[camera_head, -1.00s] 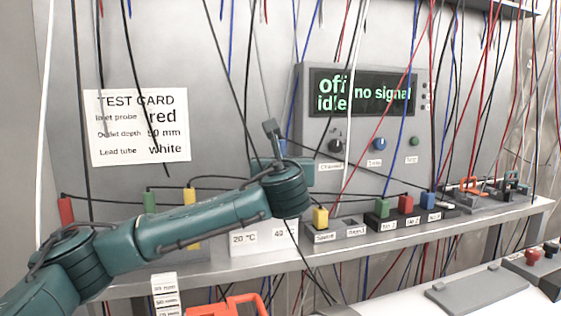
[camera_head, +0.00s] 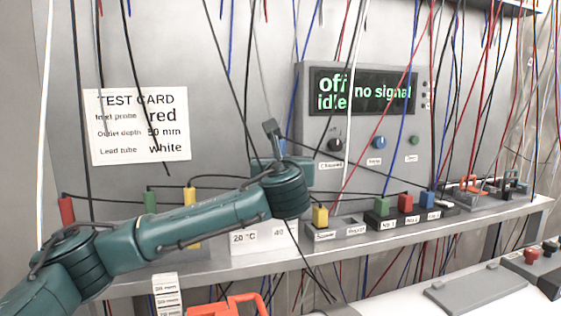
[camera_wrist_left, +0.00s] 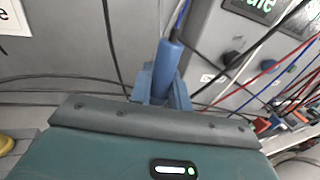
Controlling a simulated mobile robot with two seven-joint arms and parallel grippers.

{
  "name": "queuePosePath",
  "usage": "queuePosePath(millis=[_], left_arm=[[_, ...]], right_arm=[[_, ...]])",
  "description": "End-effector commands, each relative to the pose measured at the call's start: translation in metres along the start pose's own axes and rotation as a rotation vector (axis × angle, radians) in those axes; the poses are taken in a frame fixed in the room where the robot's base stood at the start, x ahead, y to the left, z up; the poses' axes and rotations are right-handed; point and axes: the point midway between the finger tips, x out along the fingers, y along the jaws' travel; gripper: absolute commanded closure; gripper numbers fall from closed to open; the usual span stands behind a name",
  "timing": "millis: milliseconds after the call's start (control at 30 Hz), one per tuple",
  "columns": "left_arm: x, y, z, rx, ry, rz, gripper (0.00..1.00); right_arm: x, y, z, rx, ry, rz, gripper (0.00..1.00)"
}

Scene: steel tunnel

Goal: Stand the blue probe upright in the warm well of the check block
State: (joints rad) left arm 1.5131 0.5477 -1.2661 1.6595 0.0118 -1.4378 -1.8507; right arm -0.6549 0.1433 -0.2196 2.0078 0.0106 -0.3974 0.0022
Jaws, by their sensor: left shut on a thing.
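The blue probe (camera_wrist_left: 168,62) stands roughly upright, slightly tilted in the left wrist view, between the blue-grey fingers of my left gripper (camera_wrist_left: 163,88). The gripper is shut on it. In the head view only a small blue part of the probe (camera_head: 282,147) shows above my left gripper (camera_head: 280,160); its lower end is hidden. The check block (camera_head: 262,240) is the white block on the shelf, labelled 20 °C and 40. My left wrist is above it and covers its top, so the wells are hidden. My right gripper is not in view.
Red, green and yellow plugs (camera_head: 190,196) stand left of the block, partly behind my arm. A yellow plug (camera_head: 320,216) in a grey holder is close on its right. The instrument panel (camera_head: 365,110) rises behind. Many loose leads hang around the arm.

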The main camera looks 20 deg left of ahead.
Motion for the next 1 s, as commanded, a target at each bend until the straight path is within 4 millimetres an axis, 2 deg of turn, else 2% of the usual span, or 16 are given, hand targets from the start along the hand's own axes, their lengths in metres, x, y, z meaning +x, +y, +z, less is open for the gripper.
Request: queuePosePath(millis=[1000], left_arm=[[0.000, 0.000, -0.026, 0.001, 0.000, 0.000, 1.00]], right_arm=[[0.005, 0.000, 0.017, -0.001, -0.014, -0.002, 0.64]])
